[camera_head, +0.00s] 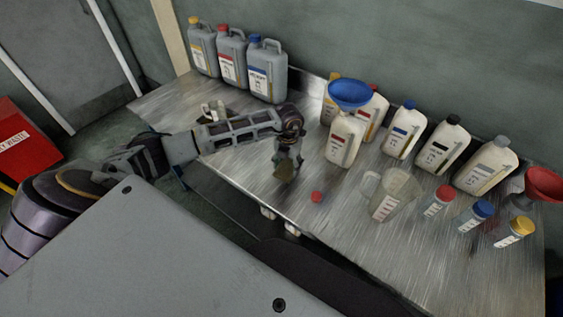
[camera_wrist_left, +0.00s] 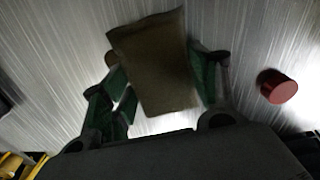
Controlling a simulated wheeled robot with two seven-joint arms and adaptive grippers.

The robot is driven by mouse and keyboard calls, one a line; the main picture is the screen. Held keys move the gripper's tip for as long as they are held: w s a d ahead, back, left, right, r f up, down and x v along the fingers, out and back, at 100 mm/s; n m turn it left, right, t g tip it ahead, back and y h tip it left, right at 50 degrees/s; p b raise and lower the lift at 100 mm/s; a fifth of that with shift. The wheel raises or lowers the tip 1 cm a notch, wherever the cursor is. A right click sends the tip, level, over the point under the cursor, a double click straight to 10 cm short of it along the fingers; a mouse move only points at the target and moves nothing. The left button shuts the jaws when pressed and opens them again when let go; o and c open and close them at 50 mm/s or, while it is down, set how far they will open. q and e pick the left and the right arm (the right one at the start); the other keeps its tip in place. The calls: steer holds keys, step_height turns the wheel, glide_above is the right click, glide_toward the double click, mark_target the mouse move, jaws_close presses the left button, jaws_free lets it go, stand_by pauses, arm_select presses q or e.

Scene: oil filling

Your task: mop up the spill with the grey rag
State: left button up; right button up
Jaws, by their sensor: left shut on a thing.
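My left gripper (camera_head: 288,158) reaches down over the metal bench, left of the bench's middle. It is shut on the rag (camera_head: 284,173), a dark grey-brown cloth that hangs below the fingers. In the left wrist view, the rag (camera_wrist_left: 155,62) sits between the green-padded fingers (camera_wrist_left: 163,85) against the brushed metal top. I cannot tell whether the rag touches the bench. No spill stands out clearly on the bench; the rag and gripper may hide part of it. My right gripper is not in view.
A red cap (camera_head: 317,197) lies just right of the rag. A clear measuring jug (camera_head: 391,196), small capped bottles (camera_head: 437,203) and white jugs (camera_head: 343,141), one with a blue funnel (camera_head: 349,94), stand to the right. Grey canisters (camera_head: 267,70) stand behind.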

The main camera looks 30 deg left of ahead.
mark_target(272, 153)
arm_select(q)
steer(key=shift+d, duration=0.25)
steer(key=shift+a, duration=0.1)
steer(key=shift+w+a+b, duration=0.3)
steer(key=shift+w+a, duration=0.05)
steer(key=shift+a, duration=0.4)
steer(key=a, duration=0.1)
steer(key=w+a+b, duration=0.1)
steer(key=a, duration=0.2)
steer(key=shift+w+a, duration=0.25)
steer(key=shift+w, duration=0.15)
steer(key=a, duration=0.1)
steer(key=w+a+b, duration=0.1)
steer(key=a, duration=0.1)
steer(key=shift+w, duration=0.1)
steer(key=shift+w+a+b, duration=0.15)
steer(key=shift+a+b, duration=0.2)
steer(key=shift+a, duration=0.15)
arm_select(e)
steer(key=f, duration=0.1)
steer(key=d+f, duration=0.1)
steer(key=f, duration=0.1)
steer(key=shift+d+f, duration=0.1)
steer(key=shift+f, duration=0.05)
arm_select(q)
steer(key=shift+d, duration=0.2)
